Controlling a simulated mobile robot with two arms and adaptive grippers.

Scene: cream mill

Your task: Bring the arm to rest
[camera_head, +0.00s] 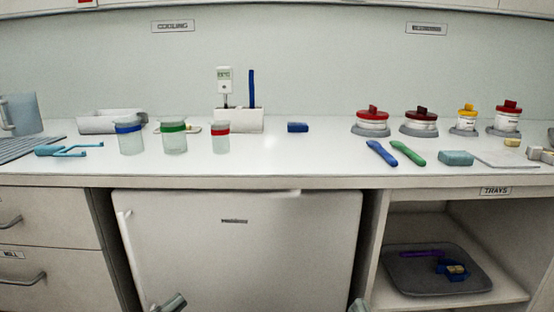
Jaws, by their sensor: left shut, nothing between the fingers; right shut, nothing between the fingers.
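My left gripper (170,303) shows only as a small grey-green tip at the bottom edge, in front of the white fridge door. My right gripper (358,305) shows as a smaller tip at the bottom edge, near the fridge's right side. Both are shut and hold nothing. Both are low, below the worktop and apart from everything on it. The rest of both arms is out of view.
The white worktop (270,165) carries beakers with blue (131,138), green (174,137) and red (221,139) bands, and several lidded jars at the right. A grey tray (405,277) lies in the open shelf. Drawer handles stick out at the left.

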